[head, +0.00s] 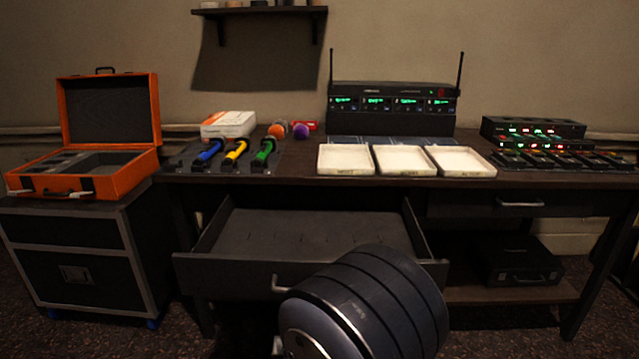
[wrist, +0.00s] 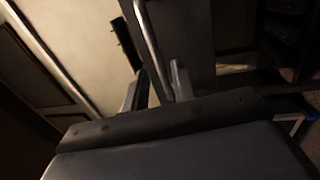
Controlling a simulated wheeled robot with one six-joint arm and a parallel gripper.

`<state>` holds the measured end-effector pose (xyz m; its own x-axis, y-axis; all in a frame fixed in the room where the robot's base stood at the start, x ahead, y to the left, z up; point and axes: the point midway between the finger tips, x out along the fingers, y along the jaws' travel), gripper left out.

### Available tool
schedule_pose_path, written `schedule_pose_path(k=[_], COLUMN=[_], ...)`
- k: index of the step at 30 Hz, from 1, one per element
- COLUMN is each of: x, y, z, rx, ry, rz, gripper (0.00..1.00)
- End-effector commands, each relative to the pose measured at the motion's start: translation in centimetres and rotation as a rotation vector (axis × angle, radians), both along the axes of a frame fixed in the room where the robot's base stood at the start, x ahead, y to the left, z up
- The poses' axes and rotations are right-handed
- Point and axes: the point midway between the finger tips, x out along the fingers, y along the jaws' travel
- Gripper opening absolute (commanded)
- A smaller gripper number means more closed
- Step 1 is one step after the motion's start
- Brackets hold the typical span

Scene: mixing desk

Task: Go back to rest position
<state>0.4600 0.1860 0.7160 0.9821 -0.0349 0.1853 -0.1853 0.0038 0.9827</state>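My gripper (wrist: 158,82) shows in the wrist view with its two fingers apart. The pale bar of a drawer handle (wrist: 150,42) runs down into the gap between them, and I cannot tell whether a finger touches it. In the head view my rounded dark arm covers the gripper and the right part of the handle (head: 280,285). The drawer (head: 225,268) is pulled out, and the inside I can see is bare.
On the desk (head: 300,172) stand three white trays (head: 345,160), a radio receiver (head: 392,105) and several coloured microphones (head: 236,150). An open orange case (head: 125,175) sits on a cabinet at left. A black case (head: 515,262) lies on the lower shelf at right.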

Motion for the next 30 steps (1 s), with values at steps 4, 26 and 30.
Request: schedule_pose_path(k=[4, 26, 30], x=[2.4, 4.8, 5.1], y=[-0.2, -0.3, -0.7], z=[0.4, 1.1, 2.0], rx=[0.001, 0.001, 0.009], ry=[-0.002, -0.004, -0.018], rz=[-0.003, 0.000, -0.002], gripper=[0.26, 0.26, 0.26])
